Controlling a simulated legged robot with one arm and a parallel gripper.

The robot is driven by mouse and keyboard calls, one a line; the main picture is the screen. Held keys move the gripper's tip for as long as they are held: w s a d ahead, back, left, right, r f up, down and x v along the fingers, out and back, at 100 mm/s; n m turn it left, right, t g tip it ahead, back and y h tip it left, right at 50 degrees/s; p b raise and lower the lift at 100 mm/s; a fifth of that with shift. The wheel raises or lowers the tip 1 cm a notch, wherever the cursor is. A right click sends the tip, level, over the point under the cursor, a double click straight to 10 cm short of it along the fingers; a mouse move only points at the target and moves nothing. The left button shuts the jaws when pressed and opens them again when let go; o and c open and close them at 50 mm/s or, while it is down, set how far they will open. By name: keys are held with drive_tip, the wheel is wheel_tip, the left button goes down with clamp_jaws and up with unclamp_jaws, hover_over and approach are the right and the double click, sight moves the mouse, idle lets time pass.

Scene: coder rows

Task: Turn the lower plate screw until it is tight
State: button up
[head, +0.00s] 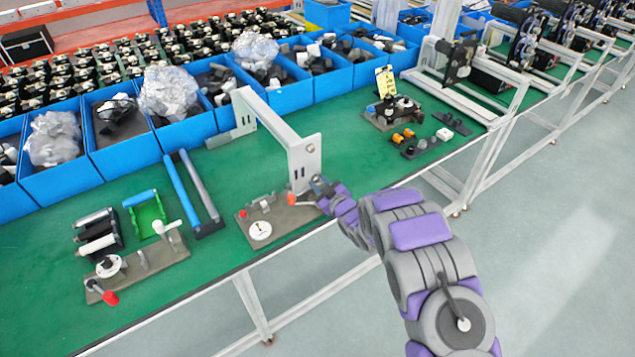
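A light metal plate (268,132) stands upright on the green bench, its near end bent into a face with slots. The face stands at the back of a grey fixture base (243,223) that carries a white round dial and red knobs. My gripper (317,184) is at the end of my grey and purple arm, close against the lower right of the plate's face. The gripper is small here and its fingers are not clear. I cannot make out the lower plate screw; it is too small or hidden by the gripper. I cannot tell whether they touch.
A second fixture (150,262) with a red knob stands at the left, beside blue and grey bars (190,195). Blue bins (180,125) line the back. A fixture with a yellow tag (385,82) stands back right. Green bench between is clear.

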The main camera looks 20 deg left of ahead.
clamp_jaws()
drive_tip(key=shift+r+p, duration=0.1)
drive_tip(key=shift+p, duration=0.2)
drive_tip(key=shift+r+m+p, duration=0.1)
drive_tip(key=shift+m+p, duration=0.4)
drive_tip(key=shift+p, duration=0.55)
drive_tip(key=m+g+p, duration=0.1)
drive_tip(key=m+p, duration=0.2)
drive_tip(key=p, duration=0.3)
drive_tip(key=shift+m+y, duration=0.3)
drive_tip(key=m+p, duration=0.2)
drive_tip(key=shift+w+m+p, duration=0.1)
drive_tip(key=shift+m+p, duration=0.2)
drive_tip(key=shift+p, duration=0.05)
drive_tip(key=shift+f+m+g+y, duration=0.2)
drive_tip(key=shift+m+g+y, duration=0.1)
drive_tip(key=shift+m, duration=0.3)
